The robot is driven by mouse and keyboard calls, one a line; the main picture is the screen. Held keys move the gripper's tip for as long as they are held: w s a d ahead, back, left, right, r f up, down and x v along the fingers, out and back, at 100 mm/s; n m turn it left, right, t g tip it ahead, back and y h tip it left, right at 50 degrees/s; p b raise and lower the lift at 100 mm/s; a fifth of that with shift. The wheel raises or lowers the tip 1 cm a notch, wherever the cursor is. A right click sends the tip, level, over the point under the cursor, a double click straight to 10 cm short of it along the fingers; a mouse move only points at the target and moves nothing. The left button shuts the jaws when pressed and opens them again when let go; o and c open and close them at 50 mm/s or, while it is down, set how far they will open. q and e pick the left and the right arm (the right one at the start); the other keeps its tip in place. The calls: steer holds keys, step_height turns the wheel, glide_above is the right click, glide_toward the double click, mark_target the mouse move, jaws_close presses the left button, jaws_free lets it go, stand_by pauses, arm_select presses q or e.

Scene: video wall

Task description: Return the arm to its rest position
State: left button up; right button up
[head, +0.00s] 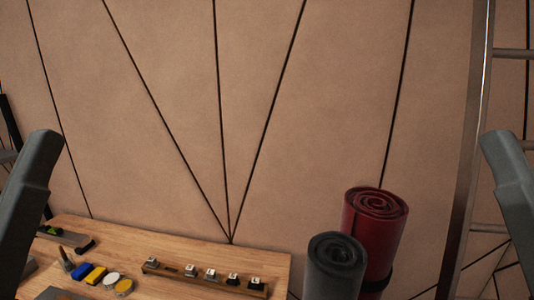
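One grey arm link of mine (32,205) rises at the left edge of the head view. Another grey arm link of mine (512,195) stands at the right edge. Both are cut off by the frame. Neither gripper's fingers show, so what they hold and whether they are open is hidden. No arm link reaches over the middle of the view.
A wooden table (190,238) at lower left bears a wooden strip with several small blocks (206,277), blue (83,271) and yellow (96,276) blocks and round discs (124,286). Red (374,228) and grey (334,268) rolls stand right. A metal ladder (468,150) is behind.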

arm_select(q)
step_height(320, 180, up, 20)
steer(key=p, duration=1.6)
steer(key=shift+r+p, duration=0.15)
steer(key=shift+p, duration=0.15)
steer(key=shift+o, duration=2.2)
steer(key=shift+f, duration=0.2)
